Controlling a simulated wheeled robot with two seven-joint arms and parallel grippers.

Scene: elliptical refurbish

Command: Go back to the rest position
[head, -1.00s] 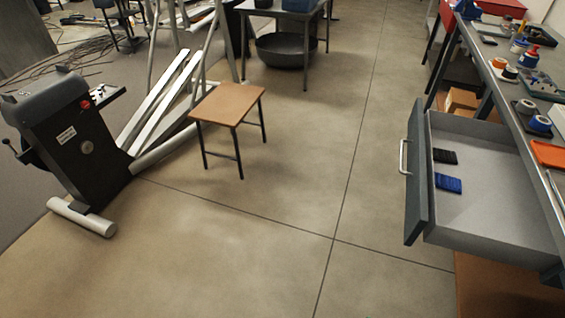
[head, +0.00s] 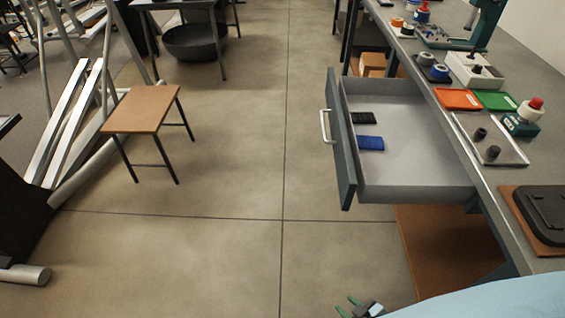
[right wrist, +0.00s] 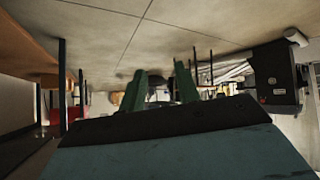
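My right gripper (head: 355,306) shows at the bottom edge of the head view, low over the floor, in front of the workbench. Its green fingers stand apart in the right wrist view (right wrist: 160,88), with nothing between them. Part of my pale blue arm shows at the bottom right of the head view. My left gripper is in neither view. The drawer (head: 400,182) of the workbench (head: 466,150) is pulled out. A black block (head: 362,117) and a blue block (head: 370,143) lie on its floor at the left side.
The bench top holds an orange tray (head: 457,98), a green tray (head: 496,100), a grey plate with black knobs (head: 488,138) and a black case (head: 543,210). A wooden stool (head: 142,108) stands at the left. The floor (head: 240,180) between stool and drawer is clear.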

